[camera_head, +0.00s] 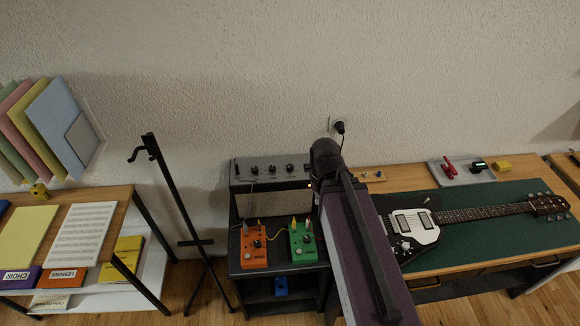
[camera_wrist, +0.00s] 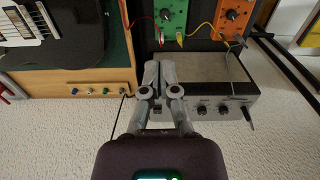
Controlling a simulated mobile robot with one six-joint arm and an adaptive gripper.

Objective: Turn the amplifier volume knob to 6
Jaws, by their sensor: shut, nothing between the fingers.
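The amplifier (camera_head: 270,181) is a grey box with a row of several dark knobs (camera_head: 272,169), standing on a dark shelf unit against the wall. In the wrist view the amplifier (camera_wrist: 215,68) lies upside down, with some of its knobs (camera_wrist: 223,109) along the wall-side edge. I cannot tell which knob is the volume or read any setting. My gripper (camera_wrist: 159,66) is shut and empty, in front of the amplifier's left end in the wrist view, hiding that part. Whether it touches is unclear. In the head view my arm hides the gripper.
Orange (camera_head: 254,247) and green (camera_head: 303,243) pedals with cables sit in front of the amplifier. A black stand (camera_head: 178,205) rises on the left. A guitar (camera_head: 420,235) lies on a green mat (camera_head: 490,222) on the right bench. The wall is close behind.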

